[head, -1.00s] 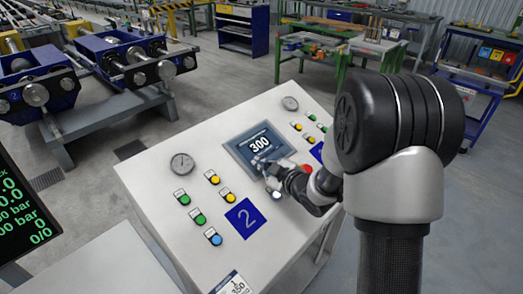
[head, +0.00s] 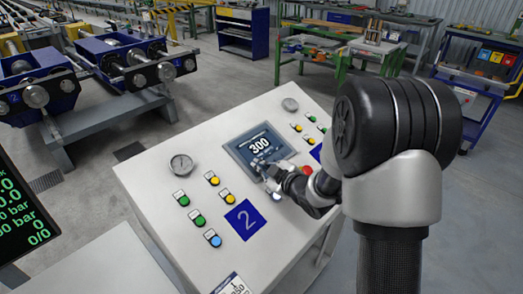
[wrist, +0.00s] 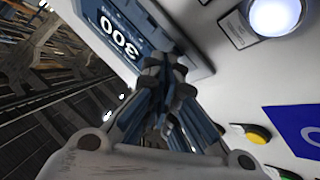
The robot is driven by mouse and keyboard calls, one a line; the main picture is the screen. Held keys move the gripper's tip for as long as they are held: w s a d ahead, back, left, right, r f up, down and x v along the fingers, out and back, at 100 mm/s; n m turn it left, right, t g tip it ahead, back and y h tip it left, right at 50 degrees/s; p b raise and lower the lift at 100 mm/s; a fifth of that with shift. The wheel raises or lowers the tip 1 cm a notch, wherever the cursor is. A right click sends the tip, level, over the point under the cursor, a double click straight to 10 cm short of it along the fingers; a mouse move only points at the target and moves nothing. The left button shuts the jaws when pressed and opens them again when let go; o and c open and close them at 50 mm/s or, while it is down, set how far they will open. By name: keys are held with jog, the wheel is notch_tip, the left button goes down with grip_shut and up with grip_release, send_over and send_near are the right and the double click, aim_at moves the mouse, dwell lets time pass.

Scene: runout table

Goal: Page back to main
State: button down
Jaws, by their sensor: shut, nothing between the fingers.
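The panel's screen (head: 258,143) shows "300" in large digits with smaller text above it, too small to read. It sits in the sloped white control panel (head: 150,172). In the wrist view the screen (wrist: 125,30) appears upside down, partly behind my fingers. My gripper (head: 262,168) is shut and empty at the lower edge of the screen. In the wrist view the closed fingertips (wrist: 163,70) lie over the screen's lower border. I cannot tell whether they touch it. The part of the screen under the fingers is hidden.
A round gauge (head: 181,164), green, yellow and blue buttons and a blue "2" plate (head: 245,218) are on the panel. A red button (head: 306,170) is beside my gripper. A white lit button (wrist: 274,14) shows in the wrist view. A roller machine (head: 125,60) stands behind left.

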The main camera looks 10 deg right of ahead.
jog(key=shift+r, duration=0.1)
jog(key=shift+s+d+r+p, duration=0.2)
jog(key=shift+s+r+p, duration=0.1)
jog(key=shift+r+p, duration=0.3)
jog(key=shift+r, duration=0.2)
jog(key=r+p, duration=0.1)
jog(key=s+d+r+p, duration=0.1)
jog(key=r, duration=0.1)
jog(key=s+r+p, duration=0.1)
jog(key=r, duration=0.1)
jog(key=shift+d+r, duration=0.1)
jog(key=shift+d, duration=0.15)
dwell(2.2)
